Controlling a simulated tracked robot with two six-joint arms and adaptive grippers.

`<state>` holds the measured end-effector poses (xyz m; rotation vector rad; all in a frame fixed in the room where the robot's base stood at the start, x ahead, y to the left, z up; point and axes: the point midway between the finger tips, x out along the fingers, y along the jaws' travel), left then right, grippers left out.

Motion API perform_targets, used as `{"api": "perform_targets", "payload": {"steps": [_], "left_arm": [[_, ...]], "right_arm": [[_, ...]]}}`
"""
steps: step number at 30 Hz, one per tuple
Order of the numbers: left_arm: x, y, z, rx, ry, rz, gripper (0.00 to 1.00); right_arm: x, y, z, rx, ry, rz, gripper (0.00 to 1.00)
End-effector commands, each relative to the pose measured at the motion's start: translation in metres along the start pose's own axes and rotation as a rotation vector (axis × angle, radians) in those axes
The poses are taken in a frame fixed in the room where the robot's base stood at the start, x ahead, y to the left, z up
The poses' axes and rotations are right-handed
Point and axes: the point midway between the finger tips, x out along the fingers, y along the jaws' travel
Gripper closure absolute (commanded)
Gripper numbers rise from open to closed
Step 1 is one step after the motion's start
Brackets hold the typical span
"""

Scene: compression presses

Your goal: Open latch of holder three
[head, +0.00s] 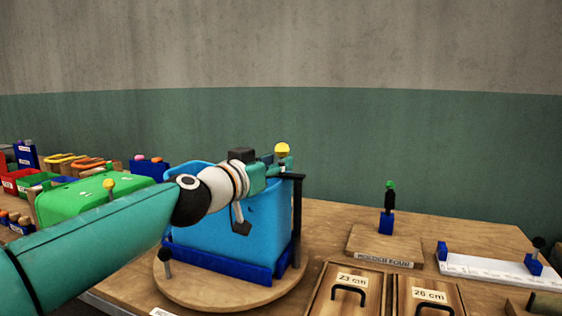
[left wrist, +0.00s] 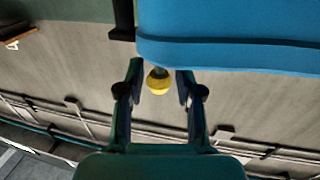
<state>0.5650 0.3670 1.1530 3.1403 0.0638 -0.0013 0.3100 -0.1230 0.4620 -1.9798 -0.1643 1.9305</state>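A blue bin (head: 225,225) stands on a round wooden base (head: 215,295); I cannot read a "three" label on it. A yellow ball knob (head: 282,149) shows at its upper right edge. In the left wrist view the yellow knob (left wrist: 158,82) sits on a short dark stem beside the blue bin (left wrist: 230,45). My left gripper (head: 279,163) is at the bin's top right corner. Its fingers (left wrist: 160,78) stand open on both sides of the knob, with a visible gap on each side. My arm hides part of the bin. My right gripper is not in view.
A block labelled holder four (head: 385,245) with a green-tipped post stands to the right. Wooden boxes marked 23 cm (head: 348,292) and 26 cm (head: 428,296) lie in front. A dark post (head: 297,220) rises beside the bin. A green bin (head: 70,203) is at left.

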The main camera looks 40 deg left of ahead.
Motion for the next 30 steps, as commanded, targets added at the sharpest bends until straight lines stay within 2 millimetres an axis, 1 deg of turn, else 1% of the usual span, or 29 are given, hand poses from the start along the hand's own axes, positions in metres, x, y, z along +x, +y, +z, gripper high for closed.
{"api": "perform_targets", "payload": {"steps": [1,6,15,20,21,22,29,30], "left_arm": [[0.006,0.000,0.000,0.001,-0.001,0.001,0.64],[0.017,0.000,0.000,0.001,0.000,0.000,0.64],[0.018,0.000,0.000,0.001,0.001,-0.001,0.64],[0.018,-0.001,0.000,0.001,0.001,-0.001,0.91],[0.018,-0.001,0.000,0.001,0.001,-0.001,0.98],[0.018,-0.001,0.000,0.001,0.001,-0.001,1.00],[0.017,-0.001,-0.003,0.001,0.006,-0.003,1.00],[0.017,0.005,-0.004,0.003,0.007,0.001,1.00]], "right_arm": [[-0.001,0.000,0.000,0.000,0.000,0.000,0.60],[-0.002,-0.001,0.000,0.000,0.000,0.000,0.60],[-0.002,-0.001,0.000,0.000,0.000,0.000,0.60],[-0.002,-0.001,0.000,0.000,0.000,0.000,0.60],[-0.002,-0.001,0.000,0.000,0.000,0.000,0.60],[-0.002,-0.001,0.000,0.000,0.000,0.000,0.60],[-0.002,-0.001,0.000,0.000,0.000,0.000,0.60],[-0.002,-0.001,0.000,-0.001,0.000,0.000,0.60]]}}
